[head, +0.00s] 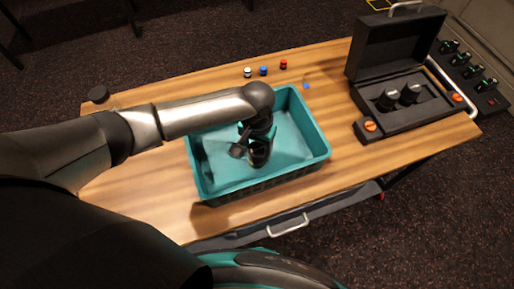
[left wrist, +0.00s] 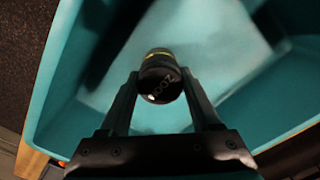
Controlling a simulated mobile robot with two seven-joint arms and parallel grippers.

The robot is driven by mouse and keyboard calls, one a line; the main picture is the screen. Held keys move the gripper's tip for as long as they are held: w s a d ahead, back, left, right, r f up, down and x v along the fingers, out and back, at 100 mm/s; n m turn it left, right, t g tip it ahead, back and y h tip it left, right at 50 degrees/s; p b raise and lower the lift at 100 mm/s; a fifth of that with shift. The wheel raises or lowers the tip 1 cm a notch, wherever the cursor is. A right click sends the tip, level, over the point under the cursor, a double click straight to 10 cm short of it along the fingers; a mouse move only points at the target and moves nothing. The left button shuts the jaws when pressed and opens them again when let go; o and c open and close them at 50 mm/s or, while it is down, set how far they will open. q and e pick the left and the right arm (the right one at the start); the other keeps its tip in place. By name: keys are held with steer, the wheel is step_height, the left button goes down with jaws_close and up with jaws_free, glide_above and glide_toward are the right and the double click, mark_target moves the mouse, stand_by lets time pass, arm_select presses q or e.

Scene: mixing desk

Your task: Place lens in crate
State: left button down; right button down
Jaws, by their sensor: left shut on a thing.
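The teal crate (head: 318,150) stands on the wooden desk, open at the top. My left gripper (head: 256,147) reaches down into it from above. It is shut on a black lens (head: 260,156), which is inside the crate's outline. In the left wrist view the lens (left wrist: 160,80) sits between the two fingers (left wrist: 160,92), with a yellow ring and lettering on it, over the teal crate floor (left wrist: 195,40). Whether the lens touches the floor I cannot tell. My right gripper is not in view.
An open black case (head: 440,108) at the right holds two black lenses (head: 388,99) (head: 410,94). White, blue and red small items (head: 264,71) stand behind the crate. The desk's front left is clear.

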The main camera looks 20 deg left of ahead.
mark_target(257, 149)
arm_select(q)
steer(key=shift+c, duration=0.5)
jaws_free()
steer(key=shift+f, duration=0.1)
step_height(257, 149, up, 12)
steer(key=p, duration=0.2)
